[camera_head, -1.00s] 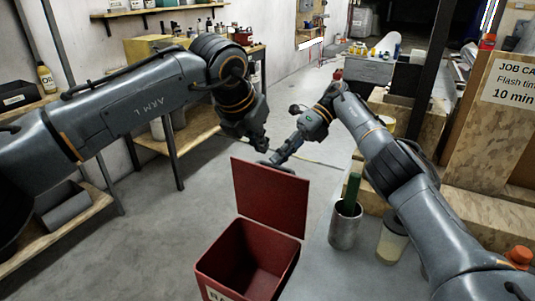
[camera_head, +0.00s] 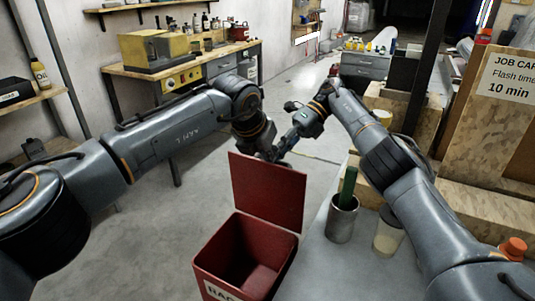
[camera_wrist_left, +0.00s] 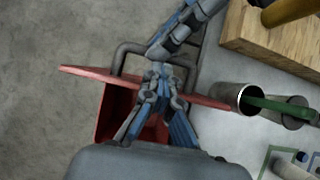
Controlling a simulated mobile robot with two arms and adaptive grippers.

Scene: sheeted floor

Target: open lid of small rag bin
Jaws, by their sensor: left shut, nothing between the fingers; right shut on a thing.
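The small red rag bin (camera_head: 207,267) stands on the floor at the bottom centre of the head view. Its lid (camera_head: 268,192) stands up, roughly upright, and the bin's inside shows. The lid also shows edge-on in the left wrist view (camera_wrist_left: 85,73), with a grey bar handle (camera_wrist_left: 120,55) on it. My right gripper (camera_head: 274,155) is at the lid's top edge, shut on the lid handle; it also shows in the left wrist view (camera_wrist_left: 160,52). My left gripper (camera_wrist_left: 158,78) is shut and empty beside the handle. In the head view its fingertips are mostly hidden behind the lid.
A metal can (camera_head: 342,220) with a green item and a jar (camera_head: 389,236) stand on a grey surface right of the bin. A wooden workbench (camera_head: 150,76) lines the left wall. Plywood boards (camera_head: 478,120) stand at the right. The floor left of the bin is clear.

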